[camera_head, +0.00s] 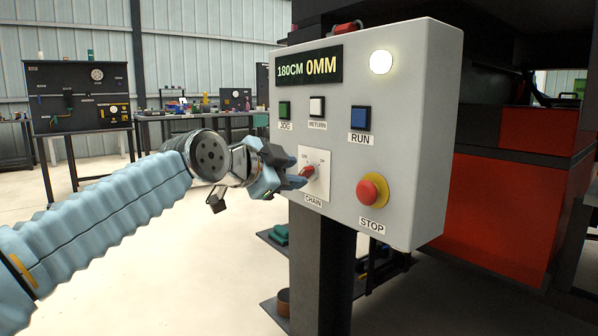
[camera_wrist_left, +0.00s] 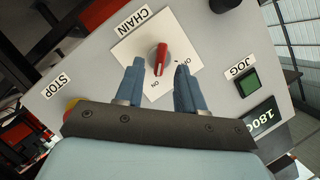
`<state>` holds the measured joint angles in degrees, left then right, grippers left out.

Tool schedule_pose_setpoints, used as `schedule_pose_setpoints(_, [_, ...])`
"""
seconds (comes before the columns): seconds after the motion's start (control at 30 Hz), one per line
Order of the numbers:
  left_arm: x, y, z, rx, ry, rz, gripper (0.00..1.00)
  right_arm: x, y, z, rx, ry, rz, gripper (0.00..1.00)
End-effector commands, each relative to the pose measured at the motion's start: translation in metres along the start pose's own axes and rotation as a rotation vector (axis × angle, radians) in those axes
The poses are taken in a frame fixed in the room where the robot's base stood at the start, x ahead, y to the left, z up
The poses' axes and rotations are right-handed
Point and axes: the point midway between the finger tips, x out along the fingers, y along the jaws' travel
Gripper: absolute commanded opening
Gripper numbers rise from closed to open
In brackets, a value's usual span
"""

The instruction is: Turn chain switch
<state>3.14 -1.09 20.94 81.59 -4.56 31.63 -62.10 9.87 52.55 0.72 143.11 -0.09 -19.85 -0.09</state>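The chain switch is a red knob (camera_head: 307,172) on a white plate above the CHAIN label on the grey control box. In the left wrist view the knob (camera_wrist_left: 161,58) lies between the tips of my two blue fingers, its grip running roughly up and down in that view. My left gripper (camera_head: 298,174) is open at the switch, with a gap visible on both sides of the knob near the tips. Whether a finger touches the knob cannot be told. My right gripper is not in view.
The box (camera_head: 400,130) also carries a green JOG button (camera_head: 284,109), a white RETURN button (camera_head: 317,107), a blue RUN button (camera_head: 360,118) and a red STOP button (camera_head: 372,191) on yellow. A dark post (camera_head: 320,265) stands beneath it. Red machinery (camera_head: 490,205) is at right.

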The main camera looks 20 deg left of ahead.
Motion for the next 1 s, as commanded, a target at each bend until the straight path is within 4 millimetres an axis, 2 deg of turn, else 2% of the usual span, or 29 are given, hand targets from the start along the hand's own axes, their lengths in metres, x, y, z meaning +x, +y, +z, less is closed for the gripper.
schedule_pose_setpoints(0.1, [0.017, 0.000, -0.001, 0.000, 0.001, 0.001, 0.38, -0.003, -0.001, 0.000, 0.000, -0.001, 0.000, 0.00])
schedule_pose_setpoints(0.2, [0.026, 0.000, 0.000, 0.000, 0.000, 0.001, 0.38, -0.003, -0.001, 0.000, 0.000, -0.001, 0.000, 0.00])
schedule_pose_setpoints(0.53, [0.030, 0.000, 0.000, 0.000, 0.000, -0.001, 0.38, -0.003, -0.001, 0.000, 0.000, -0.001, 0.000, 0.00])
schedule_pose_setpoints(0.8, [0.030, 0.000, 0.000, 0.000, 0.000, 0.000, 0.00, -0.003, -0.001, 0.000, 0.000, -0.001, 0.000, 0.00])
schedule_pose_setpoints(1.0, [0.030, 0.000, 0.000, -0.001, 0.000, 0.001, 0.00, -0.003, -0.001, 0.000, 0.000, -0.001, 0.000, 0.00])
